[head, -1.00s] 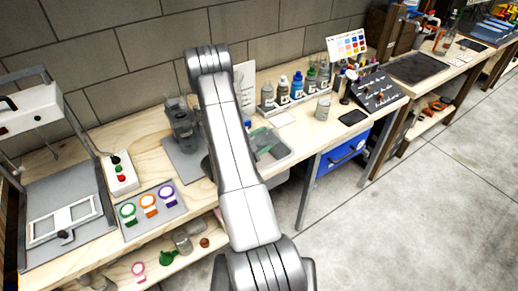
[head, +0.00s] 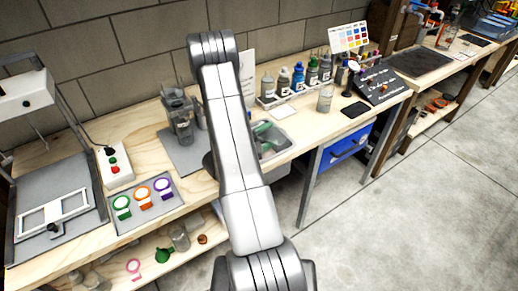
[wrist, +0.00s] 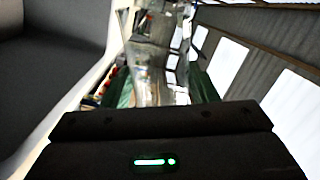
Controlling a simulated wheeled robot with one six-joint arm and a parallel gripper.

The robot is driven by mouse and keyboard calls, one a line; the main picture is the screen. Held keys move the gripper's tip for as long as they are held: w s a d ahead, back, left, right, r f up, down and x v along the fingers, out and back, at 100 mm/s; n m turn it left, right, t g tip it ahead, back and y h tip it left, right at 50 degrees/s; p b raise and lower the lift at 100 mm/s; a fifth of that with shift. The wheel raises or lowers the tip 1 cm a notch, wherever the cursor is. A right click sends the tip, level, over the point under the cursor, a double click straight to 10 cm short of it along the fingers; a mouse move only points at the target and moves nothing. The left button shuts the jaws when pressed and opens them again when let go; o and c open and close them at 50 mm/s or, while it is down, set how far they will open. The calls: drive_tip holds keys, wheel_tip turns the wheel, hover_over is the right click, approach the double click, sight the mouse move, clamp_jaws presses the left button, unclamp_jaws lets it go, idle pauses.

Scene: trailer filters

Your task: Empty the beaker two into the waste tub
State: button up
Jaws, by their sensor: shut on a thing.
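My gripper (wrist: 162,88) shows in the wrist view as a dark body with a green light and a greenish finger on each side. It is shut on a clear, glass-like vessel (wrist: 150,62) between the fingers; no label is readable, so I cannot tell if it is beaker two. The vessel's contents are unclear.
Several bottles (head: 298,78) stand in a rack at the back. A glass-topped device (head: 180,112) is left of my arm. A tray with coloured rings (head: 143,203) lies at the front left. The floor (head: 430,190) at right is clear.

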drive_tip(key=shift+s+r+m, duration=0.1)
drive_tip(key=shift+r+m, duration=0.15)
drive_tip(key=shift+m, duration=0.25)
